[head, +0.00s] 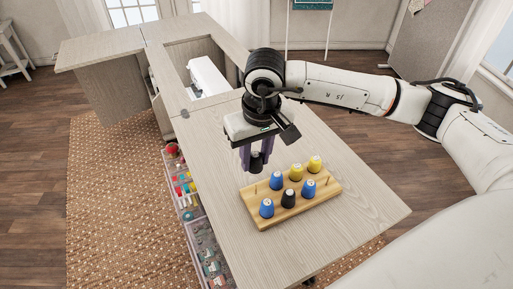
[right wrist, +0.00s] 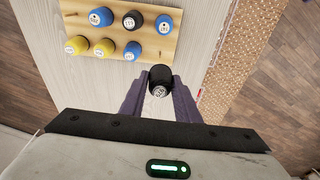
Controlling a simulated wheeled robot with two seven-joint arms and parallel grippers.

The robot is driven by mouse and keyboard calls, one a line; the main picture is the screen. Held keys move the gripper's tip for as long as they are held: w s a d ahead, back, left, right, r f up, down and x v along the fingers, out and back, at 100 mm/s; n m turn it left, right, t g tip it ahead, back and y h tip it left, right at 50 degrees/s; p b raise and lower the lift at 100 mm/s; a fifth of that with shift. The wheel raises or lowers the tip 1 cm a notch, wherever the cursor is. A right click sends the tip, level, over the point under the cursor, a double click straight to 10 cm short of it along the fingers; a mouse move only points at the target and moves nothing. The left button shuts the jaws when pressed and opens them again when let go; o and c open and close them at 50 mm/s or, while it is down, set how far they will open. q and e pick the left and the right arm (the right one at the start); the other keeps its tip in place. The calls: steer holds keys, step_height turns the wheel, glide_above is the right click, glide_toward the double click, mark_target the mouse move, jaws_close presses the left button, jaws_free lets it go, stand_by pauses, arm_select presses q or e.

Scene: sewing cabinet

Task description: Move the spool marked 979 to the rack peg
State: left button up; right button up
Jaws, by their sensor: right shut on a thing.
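My right gripper (head: 256,163) is shut on a black spool (head: 256,160) and holds it above the cabinet top, at the left end of the rack. In the right wrist view the same held spool (right wrist: 160,80) sits between the two purple fingers, with a pale label whose digits are too small to read surely. The wooden rack (head: 262,224) stands on the cabinet top. It carries blue, black and yellow spools on pegs. My left gripper is not in view.
The wooden cabinet top (head: 360,212) is clear to the right of the rack. A white sewing machine (head: 206,77) sits in the recess behind. Open drawers with coloured thread (head: 184,187) stand out along the left side.

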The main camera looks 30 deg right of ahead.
mark_target(256, 172)
steer(key=shift+w+d+f, duration=0.15)
steer(key=shift+f, duration=0.2)
step_height(256, 172, down, 5)
steer(key=b, duration=0.3)
steer(key=shift+r, duration=0.3)
steer(key=shift+f, duration=0.2)
steer(key=shift+f+b, duration=0.35)
steer(key=shift+b, duration=0.05)
steer(key=shift+f, duration=0.2)
steer(key=shift+f+b, duration=1.5)
steer(key=shift+b, duration=0.15)
